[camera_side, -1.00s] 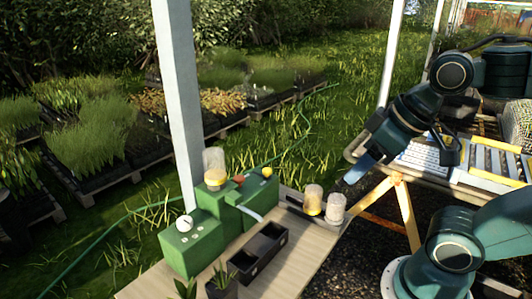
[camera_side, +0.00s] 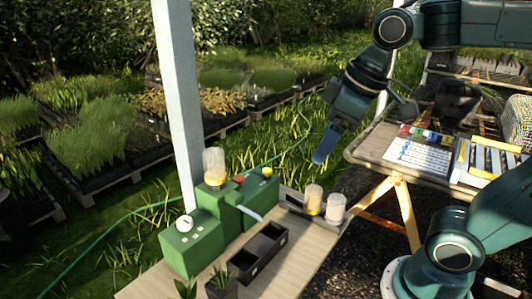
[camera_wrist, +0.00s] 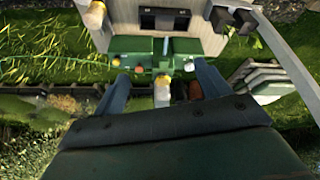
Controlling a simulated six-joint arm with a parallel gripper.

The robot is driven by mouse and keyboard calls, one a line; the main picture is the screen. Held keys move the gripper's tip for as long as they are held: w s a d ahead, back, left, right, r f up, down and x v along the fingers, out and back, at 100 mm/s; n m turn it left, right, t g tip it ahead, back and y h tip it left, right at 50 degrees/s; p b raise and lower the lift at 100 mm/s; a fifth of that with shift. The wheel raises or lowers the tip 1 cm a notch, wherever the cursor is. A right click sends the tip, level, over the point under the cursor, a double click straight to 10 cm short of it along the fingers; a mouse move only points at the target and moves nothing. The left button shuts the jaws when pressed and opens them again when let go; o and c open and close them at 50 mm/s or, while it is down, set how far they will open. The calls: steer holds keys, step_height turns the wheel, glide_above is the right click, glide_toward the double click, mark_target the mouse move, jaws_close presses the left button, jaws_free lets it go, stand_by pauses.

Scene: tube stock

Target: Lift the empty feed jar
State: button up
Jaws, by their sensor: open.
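A clear jar with a yellow band at its base (camera_side: 214,166) stands upright on the green machine (camera_side: 190,244); its upper part looks pale and empty. In the wrist view this jar (camera_wrist: 162,92) appears between my two blue fingers, with the machine behind it. My gripper (camera_side: 324,146) is open, up in the air to the right of the machine, well apart from the jar. It also shows in the wrist view (camera_wrist: 163,76). Two more jars stand at the bench's right: one with yellow at the bottom (camera_side: 313,200) and one filled with something pale (camera_side: 335,209).
A dark divided tray (camera_side: 240,264) and a potted plant (camera_side: 222,284) are on the wooden bench (camera_side: 298,257). A white post (camera_side: 178,100) rises behind the machine. A second table (camera_side: 375,148) with trays is at right. A small orange piece (camera_side: 267,171) sits on the machine.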

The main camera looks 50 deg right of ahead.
steer(key=w+a+r+n+g, duration=0.1)
steer(key=w+r+n, duration=0.15)
steer(key=w, duration=0.55)
steer(key=n+g, duration=0.3)
steer(key=n, duration=0.7)
glide_above(213, 150)
steer(key=shift+m+y, duration=0.25)
steer(key=shift+y, duration=0.15)
steer(key=f, duration=0.5)
steer(key=s+f, duration=0.1)
steer(key=f, duration=0.2)
steer(key=shift+d, duration=0.25)
steer(key=shift+w+f, duration=0.25)
steer(key=shift+w, duration=0.15)
steer(key=shift+f, duration=0.1)
steer(key=shift+a+f, duration=0.15)
steer(key=shift+f, duration=1)
steer(key=shift+f, duration=0.1)
steer(key=shift+a+f, duration=0.15)
steer(key=shift+f, duration=1.05)
steer(key=shift+a+f, duration=0.15)
steer(key=shift+f, duration=1.05)
steer(key=shift+c, duration=0.3)
